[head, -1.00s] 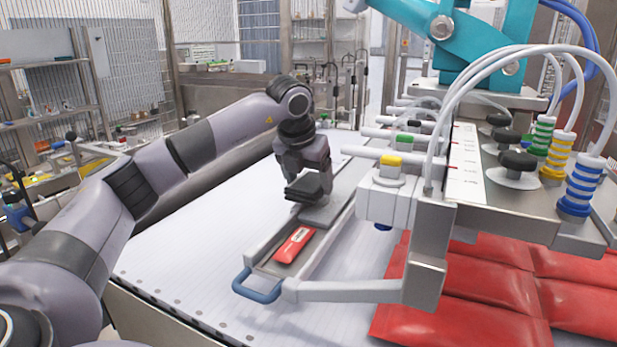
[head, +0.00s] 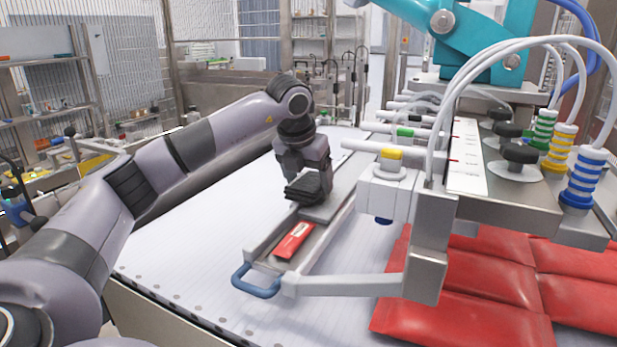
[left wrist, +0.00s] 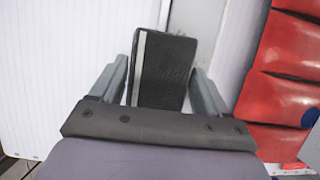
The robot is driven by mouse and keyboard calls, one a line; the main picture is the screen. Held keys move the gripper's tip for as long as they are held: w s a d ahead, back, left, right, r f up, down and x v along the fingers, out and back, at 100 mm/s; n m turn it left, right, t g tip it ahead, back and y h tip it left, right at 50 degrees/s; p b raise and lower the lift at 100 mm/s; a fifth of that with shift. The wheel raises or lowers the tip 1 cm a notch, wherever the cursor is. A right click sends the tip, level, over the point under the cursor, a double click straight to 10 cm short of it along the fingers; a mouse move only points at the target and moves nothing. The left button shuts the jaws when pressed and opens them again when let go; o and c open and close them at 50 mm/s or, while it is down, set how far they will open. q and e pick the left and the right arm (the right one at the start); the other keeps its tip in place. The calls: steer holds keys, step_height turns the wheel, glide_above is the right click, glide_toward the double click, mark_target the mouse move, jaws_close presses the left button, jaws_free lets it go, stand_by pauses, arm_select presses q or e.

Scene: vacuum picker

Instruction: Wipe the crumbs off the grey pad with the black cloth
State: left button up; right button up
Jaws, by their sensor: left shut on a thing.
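My left gripper (head: 304,172) points down and is shut on the folded black cloth (head: 305,190). The cloth also shows in the left wrist view (left wrist: 163,72) between the two fingers (left wrist: 163,85), with a pale strip along its left edge. The cloth is over a narrow grey surface (head: 323,212) in the long metal tray, which looks like the grey pad. I cannot tell whether the cloth touches it. The cloth and gripper hide part of it. I can make out no crumbs. My right gripper is not in view.
A red packet (head: 294,241) lies in the tray's near end, by a blue handle (head: 256,281). The vacuum tool (head: 430,220) with hoses stands close on the right. Several red pouches (head: 480,300) lie below it. The white ribbed surface (head: 200,260) left of the tray is clear.

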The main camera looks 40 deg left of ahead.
mark_target(339, 202)
arm_select(q)
steer(key=shift+f+b, duration=0.4)
steer(key=shift+f, duration=0.35)
steer(key=shift+w+d+p, duration=0.25)
steer(key=shift+d+p, duration=0.05)
steer(key=shift+d, duration=0.55)
steer(key=shift+w+d+p, duration=0.2)
steer(key=shift+w+d, duration=0.05)
steer(key=shift+d, duration=0.5)
steer(key=shift+w+d+p, duration=0.15)
steer(key=shift+w+d, duration=0.05)
steer(key=shift+d, duration=0.55)
steer(key=shift+w+d+p, duration=0.2)
steer(key=shift+w+d, duration=0.05)
steer(key=shift+d, duration=0.6)
